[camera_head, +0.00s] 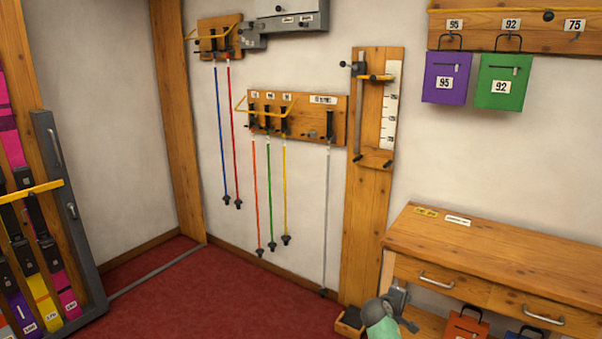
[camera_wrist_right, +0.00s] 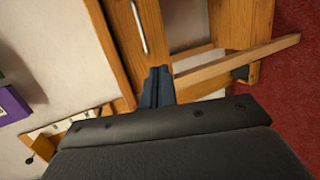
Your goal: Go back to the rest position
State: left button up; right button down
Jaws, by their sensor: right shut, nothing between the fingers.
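My right gripper (camera_head: 409,325) shows at the bottom of the head view, with a grey and pale green wrist, in front of the left end of the wooden bench (camera_head: 500,252). In the right wrist view its two dark fingers (camera_wrist_right: 157,86) are together with nothing between them. Behind the fingers are wooden boards of furniture. My left gripper is in neither view.
A tall board with a scale (camera_head: 366,225) stands left of the bench. Poles hang from a wall rack (camera_head: 340,118). Purple (camera_head: 445,78) and green (camera_head: 502,82) bags hang at upper right. A ski rack (camera_head: 68,215) stands at left. Red floor (camera_head: 190,295) between is clear.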

jog(key=s+a+m+g+y, duration=0.1)
jog(key=s+a+m+y, duration=0.3)
jog(key=s, duration=0.6)
jog(key=s+a+m+g+y, duration=0.1)
jog(key=s+a+y, duration=0.2)
jog(key=s+a, duration=0.5)
jog(key=s+a+m+g+y, duration=0.1)
jog(key=s+a+m+y, duration=0.2)
jog(key=s, duration=0.8)
jog(key=s+a+f+g, duration=0.1)
jog(key=s+f, duration=0.2)
jog(key=s, duration=0.5)
jog(key=s+a+f+g+y, duration=0.1)
jog(key=s+f, duration=0.3)
jog(key=s, duration=0.5)
jog(key=s+a+f+g, duration=0.1)
jog(key=s+f+g, duration=0.1)
jog(key=s, duration=0.6)
jog(key=shift+s+a+f+n, duration=0.3)
jog(key=shift+s+a+f, duration=0.1)
jog(key=shift+f, duration=0.3)
